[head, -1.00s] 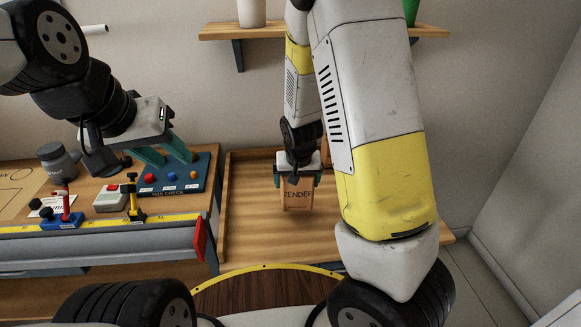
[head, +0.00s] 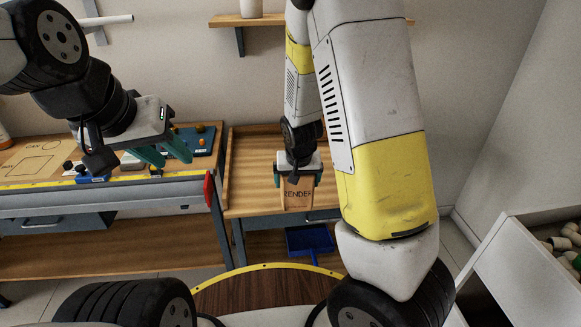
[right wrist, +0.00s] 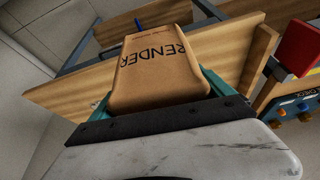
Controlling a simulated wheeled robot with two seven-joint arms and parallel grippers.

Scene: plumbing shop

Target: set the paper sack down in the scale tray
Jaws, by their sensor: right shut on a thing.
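The paper sack (head: 298,194) is brown with the word RENDER on its front. My right gripper (head: 298,177) is shut on its top, and the sack hangs in front of the wooden table at the middle. The sack (right wrist: 158,70) also shows in the right wrist view, between the teal fingers of my right gripper (right wrist: 160,98). My left gripper (head: 165,154) is above the left bench, its two teal fingers apart with nothing seen between them. I cannot make out a scale tray in either view.
The left bench (head: 110,190) has a yellow-edged front with a red end piece (head: 209,188). A blue panel with knobs (head: 200,138) sits behind my left gripper. A blue dustpan-like thing (head: 309,240) lies below the table. A white bin of pipe fittings (head: 510,250) stands at right.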

